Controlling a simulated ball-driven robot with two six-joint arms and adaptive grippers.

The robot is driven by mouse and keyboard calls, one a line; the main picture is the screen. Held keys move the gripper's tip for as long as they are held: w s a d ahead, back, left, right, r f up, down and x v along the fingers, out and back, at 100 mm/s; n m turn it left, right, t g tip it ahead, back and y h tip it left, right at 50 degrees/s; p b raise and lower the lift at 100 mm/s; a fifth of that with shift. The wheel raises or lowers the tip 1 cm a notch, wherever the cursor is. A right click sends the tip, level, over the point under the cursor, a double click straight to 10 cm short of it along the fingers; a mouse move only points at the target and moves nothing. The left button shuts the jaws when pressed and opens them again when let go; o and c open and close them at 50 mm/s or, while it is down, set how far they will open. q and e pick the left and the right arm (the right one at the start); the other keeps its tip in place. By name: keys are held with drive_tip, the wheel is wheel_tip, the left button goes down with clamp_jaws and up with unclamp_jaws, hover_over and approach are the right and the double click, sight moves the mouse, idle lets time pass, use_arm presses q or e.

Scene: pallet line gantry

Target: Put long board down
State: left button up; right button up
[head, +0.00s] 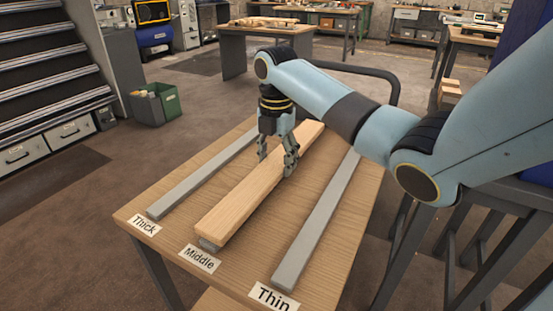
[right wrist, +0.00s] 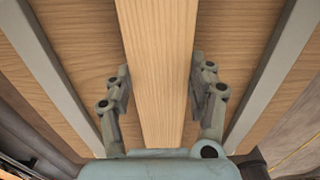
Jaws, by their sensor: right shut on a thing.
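The long board (head: 250,190) is pale wood and lies lengthwise along the middle of the table, over a grey strip whose near end (head: 208,244) shows under it, behind the "Middle" label (head: 199,258). Whether it bears fully on that strip I cannot tell. My right gripper (head: 277,165) comes from above with a finger on each side of the board, shut on it past its middle. In the right wrist view the board (right wrist: 160,70) runs between the two fingers (right wrist: 160,85). My left gripper is not in view.
The wooden table (head: 180,222) has bare grey strips behind the "Thick" label (head: 144,224) on the left (head: 200,178) and the "Thin" label (head: 272,298) on the right (head: 318,220). A green bin (head: 155,104) stands on the floor. Another table with wood (head: 266,29) is farther back.

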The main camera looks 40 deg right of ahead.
sight(277, 161)
drive_tip(key=o, duration=1.4)
drive_tip(key=shift+f, duration=0.15)
wheel_tip(277, 161, up, 12)
drive_tip(key=p, duration=0.3)
drive_tip(key=shift+r, duration=0.2)
drive_tip(key=shift+f, duration=0.1)
